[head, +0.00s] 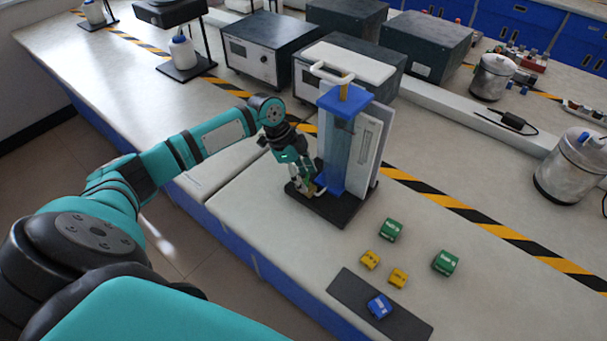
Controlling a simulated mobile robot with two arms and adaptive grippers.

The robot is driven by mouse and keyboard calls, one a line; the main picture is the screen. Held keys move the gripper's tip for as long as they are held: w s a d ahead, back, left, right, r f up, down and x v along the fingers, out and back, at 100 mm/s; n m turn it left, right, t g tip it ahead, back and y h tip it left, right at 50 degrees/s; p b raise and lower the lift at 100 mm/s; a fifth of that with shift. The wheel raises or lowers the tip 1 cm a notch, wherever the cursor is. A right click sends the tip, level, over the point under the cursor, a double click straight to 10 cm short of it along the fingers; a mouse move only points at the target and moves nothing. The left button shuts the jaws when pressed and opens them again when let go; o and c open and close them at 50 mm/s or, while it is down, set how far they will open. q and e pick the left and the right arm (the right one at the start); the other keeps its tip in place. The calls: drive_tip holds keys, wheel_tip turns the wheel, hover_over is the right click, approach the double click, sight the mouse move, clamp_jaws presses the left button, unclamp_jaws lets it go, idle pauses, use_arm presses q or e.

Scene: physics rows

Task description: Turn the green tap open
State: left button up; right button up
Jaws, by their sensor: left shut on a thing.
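The apparatus (337,155) is a blue and clear upright column with a white back panel on a black base plate. My left gripper (312,190) is at the lower front left of this column, just above the base plate. It is shut on a small part there, which fits the green tap. The jaws and wrist cover that part, so its colour and the angle of its handle cannot be made out. My right gripper is not in view.
Green blocks (390,230), yellow blocks (369,260) and a blue block (380,306) on a dark mat (350,293) lie in front right of the apparatus. Dark boxed instruments (265,50) stand behind. A metal pot (568,165) is at right. The bench front left is clear.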

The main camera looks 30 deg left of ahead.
use_arm(q)
drive_tip(key=shift+c, duration=1)
drive_tip(key=shift+r+n+p, duration=0.15)
drive_tip(key=shift+n+p, duration=0.15)
drive_tip(key=shift+p, duration=0.3)
drive_tip(key=n+t+p, duration=0.1)
drive_tip(key=n+p, duration=0.2)
drive_tip(key=p, duration=0.1)
drive_tip(key=n+y+p, duration=0.1)
drive_tip(key=n+p, duration=0.2)
drive_tip(key=p, duration=0.1)
drive_tip(key=n+t+y+p, duration=0.1)
drive_tip(key=n+p, duration=0.1)
drive_tip(key=p, duration=0.2)
drive_tip(key=shift+s+d+r+n+t, duration=0.2)
drive_tip(key=shift+s+d+n+t, duration=0.1)
drive_tip(key=shift+n, duration=0.1)
drive_tip(key=shift+w+f+n+y+p, duration=0.1)
drive_tip(key=shift+f+n+y+p, duration=0.15)
drive_tip(key=shift+n+y+p, duration=0.95)
drive_tip(key=shift+n+h+p, duration=0.3)
drive_tip(key=shift+n+p, duration=0.1)
drive_tip(key=shift+p, duration=0.1)
drive_tip(key=o, duration=1.2)
drive_tip(key=v, duration=1.2)
